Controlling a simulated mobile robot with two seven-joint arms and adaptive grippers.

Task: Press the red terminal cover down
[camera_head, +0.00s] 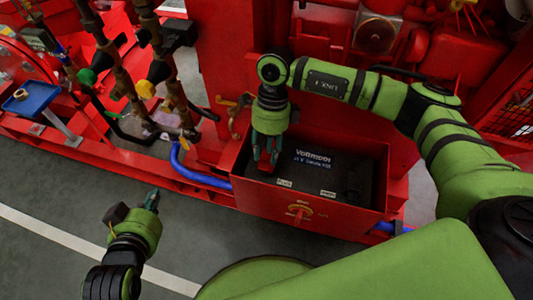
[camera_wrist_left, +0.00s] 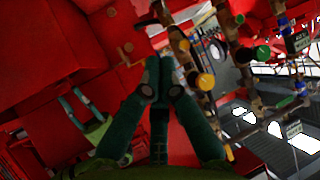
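A black battery (camera_head: 335,172) with white lettering sits inside an open red box (camera_head: 262,206). The red terminal cover (camera_head: 265,167) shows as a small red patch at the battery's left end, partly hidden by my right gripper. My right gripper (camera_head: 268,160) points down into the box at this cover, its fingers around or just above it. I cannot tell whether they touch it or how far apart they are. My left gripper (camera_head: 152,198) is outside the box, to its lower left, with its fingertips together and nothing visible in them. Its fingers also fill the middle of the left wrist view (camera_wrist_left: 161,80).
Pipes with a green knob (camera_head: 87,76) and a yellow knob (camera_head: 146,89) stand left of the box. A blue hose (camera_head: 195,175) runs to the box's left side. A blue tray (camera_head: 31,98) is at far left. The grey floor around my left gripper is clear.

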